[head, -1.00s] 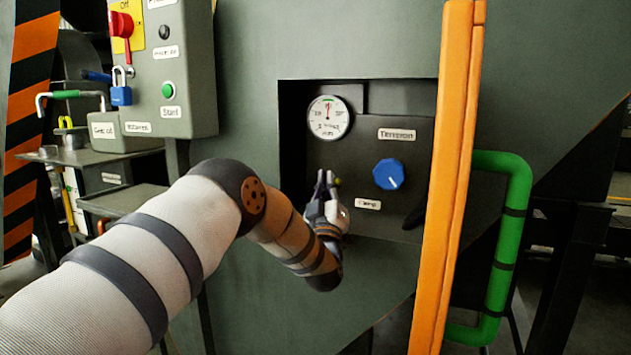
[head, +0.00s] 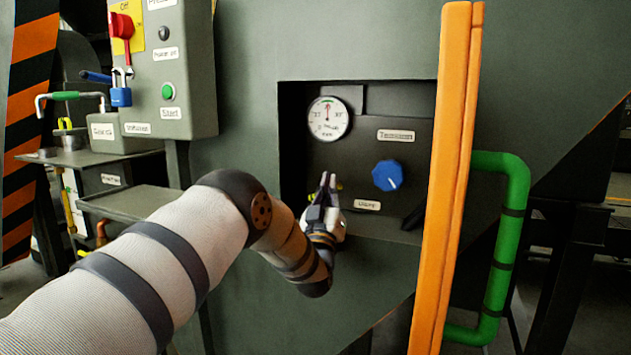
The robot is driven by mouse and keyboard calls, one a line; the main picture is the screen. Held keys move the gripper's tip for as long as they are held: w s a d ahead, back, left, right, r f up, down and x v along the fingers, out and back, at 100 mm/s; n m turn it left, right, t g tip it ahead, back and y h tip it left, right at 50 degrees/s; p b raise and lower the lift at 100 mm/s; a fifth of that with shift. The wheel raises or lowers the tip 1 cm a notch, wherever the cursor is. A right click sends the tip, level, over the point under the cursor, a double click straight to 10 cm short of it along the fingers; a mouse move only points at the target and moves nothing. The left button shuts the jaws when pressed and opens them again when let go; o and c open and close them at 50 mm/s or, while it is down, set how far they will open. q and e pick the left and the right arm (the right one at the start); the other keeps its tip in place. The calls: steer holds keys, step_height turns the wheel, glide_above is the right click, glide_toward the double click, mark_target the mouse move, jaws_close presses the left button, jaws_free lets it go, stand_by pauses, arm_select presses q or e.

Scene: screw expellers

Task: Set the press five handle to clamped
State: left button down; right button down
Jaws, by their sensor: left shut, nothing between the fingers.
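The press has a recessed dark panel (head: 365,165) with a gauge (head: 328,118), a blue knob (head: 387,175) and a small label (head: 367,205) that seems to read "Clamp". My left gripper (head: 328,180) is in front of the lower left of this panel, left of the label. Its fingers point up, and it is shut and empty. A small yellowish piece (head: 339,186) shows just beside the fingertips; it may be part of the handle, which is otherwise hidden or too dark to make out. I cannot tell whether the gripper touches it. My right gripper is not in view.
An orange post (head: 456,180) stands right of the recess, with a green pipe (head: 515,230) beyond it. A grey control box (head: 190,65) with a red switch (head: 122,27) and green button (head: 168,91) is at the upper left. A grey shelf (head: 130,203) stands below it.

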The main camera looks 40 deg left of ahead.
arm_select(q)
steer(key=shift+w+d+f+m+t+h, duration=0.1)
steer(key=shift+d+f+m+t+h, duration=0.2)
steer(key=shift+m+h, duration=0.75)
steer(key=shift+s+a+f+m+t+h, duration=0.1)
steer(key=shift+m+t+h, duration=0.5)
steer(key=shift+m, duration=0.8)
steer(key=shift+w+d+f+m+t+h, duration=0.1)
steer(key=shift+d+f+m+t+h, duration=0.1)
steer(key=shift+m+h, duration=0.9)
stand_by(0.6)
stand_by(0.4)
